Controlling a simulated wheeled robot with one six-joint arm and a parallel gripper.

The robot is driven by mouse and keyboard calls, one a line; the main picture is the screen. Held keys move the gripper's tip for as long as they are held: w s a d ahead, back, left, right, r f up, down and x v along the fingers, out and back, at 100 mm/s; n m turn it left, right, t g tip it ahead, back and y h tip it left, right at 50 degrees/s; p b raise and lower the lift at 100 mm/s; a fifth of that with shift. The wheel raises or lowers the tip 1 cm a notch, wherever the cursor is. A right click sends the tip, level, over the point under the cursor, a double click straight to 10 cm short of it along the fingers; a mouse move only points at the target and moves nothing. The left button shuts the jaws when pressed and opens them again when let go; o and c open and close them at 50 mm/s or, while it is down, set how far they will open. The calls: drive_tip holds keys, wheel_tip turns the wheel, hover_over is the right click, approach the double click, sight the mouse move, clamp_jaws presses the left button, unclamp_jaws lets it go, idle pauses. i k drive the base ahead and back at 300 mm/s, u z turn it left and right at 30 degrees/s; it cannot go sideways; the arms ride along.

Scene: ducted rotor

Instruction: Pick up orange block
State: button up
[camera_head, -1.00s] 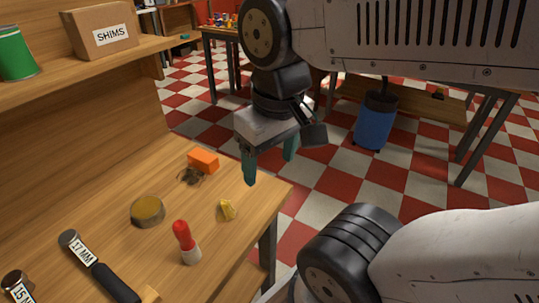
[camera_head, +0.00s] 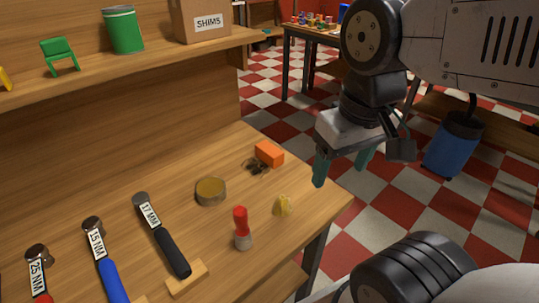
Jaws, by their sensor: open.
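The orange block (camera_head: 269,154) lies on the wooden workbench (camera_head: 203,231), near its far right edge. A small dark object (camera_head: 255,166) lies against its near left side. My gripper (camera_head: 342,172) is open and empty, with its teal fingers pointing down. In the picture it hangs to the right of the orange block, around the bench's right edge, apart from the block. Its exact height above the bench is hard to tell.
On the bench are a round tin (camera_head: 211,191), a red-topped bottle (camera_head: 242,228), a small yellow piece (camera_head: 283,205) and labelled tools such as the 17 MM one (camera_head: 162,236). A shelf above holds a SHIMS box (camera_head: 203,20) and a green can (camera_head: 123,30). A blue bin (camera_head: 453,145) stands on the floor.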

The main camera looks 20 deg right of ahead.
sight(274, 157)
drive_tip(key=k, duration=1)
drive_tip(key=u, duration=1.5)
drive_tip(key=i, duration=1)
drive_tip(key=z, duration=2.1)
